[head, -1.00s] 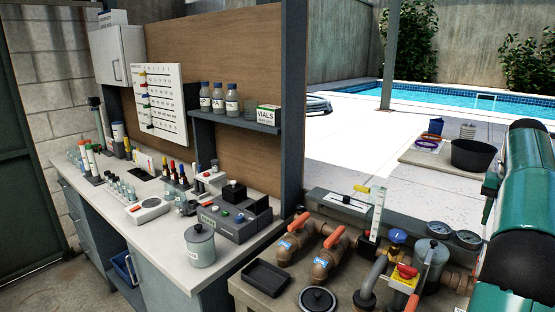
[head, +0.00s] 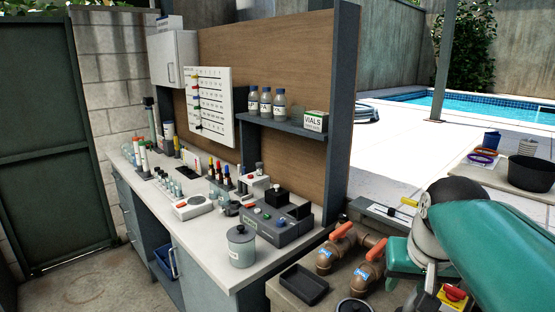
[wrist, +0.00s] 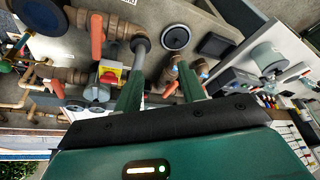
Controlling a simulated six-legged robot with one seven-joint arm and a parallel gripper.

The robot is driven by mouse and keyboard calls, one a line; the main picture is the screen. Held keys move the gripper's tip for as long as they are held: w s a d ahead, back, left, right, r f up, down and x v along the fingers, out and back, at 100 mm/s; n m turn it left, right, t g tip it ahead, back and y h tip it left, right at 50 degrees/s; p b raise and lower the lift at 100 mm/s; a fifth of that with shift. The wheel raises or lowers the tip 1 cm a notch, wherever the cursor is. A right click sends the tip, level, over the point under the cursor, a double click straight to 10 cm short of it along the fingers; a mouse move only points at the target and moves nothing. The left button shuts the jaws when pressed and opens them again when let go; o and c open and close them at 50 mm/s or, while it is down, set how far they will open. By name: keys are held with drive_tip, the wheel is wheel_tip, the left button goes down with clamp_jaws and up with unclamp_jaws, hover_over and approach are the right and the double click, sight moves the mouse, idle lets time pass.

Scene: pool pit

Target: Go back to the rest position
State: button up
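My gripper (wrist: 160,82) shows in the wrist view with its two green fingers apart and nothing between them. It is above the pipework bench, whose pipes and valves lie beyond the fingertips. In the head view my green arm (head: 500,245) crosses the lower right and hides much of that bench. The fingertips cannot be made out there.
Orange-handled valves (head: 342,230), a black tray (head: 304,284) and a red knob on yellow (head: 454,293) lie close to my arm. The test counter (head: 205,245) at left holds a grey lidded pot (head: 240,247) and several bottles. Floor (head: 90,285) shows at lower left.

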drive_tip(key=s+a+f+n+t, duration=0.1)
drive_tip(key=s+a+f+n, duration=0.1)
drive_tip(key=s+a+f, duration=0.5)
drive_tip(key=shift+s+a+f+n+y, duration=0.3)
drive_tip(key=shift+s+a+f+y, duration=0.1)
drive_tip(key=shift+s+a, duration=0.15)
drive_tip(key=shift+d+r, duration=0.1)
drive_tip(key=shift+r, duration=0.05)
drive_tip(key=shift+c, duration=0.4)
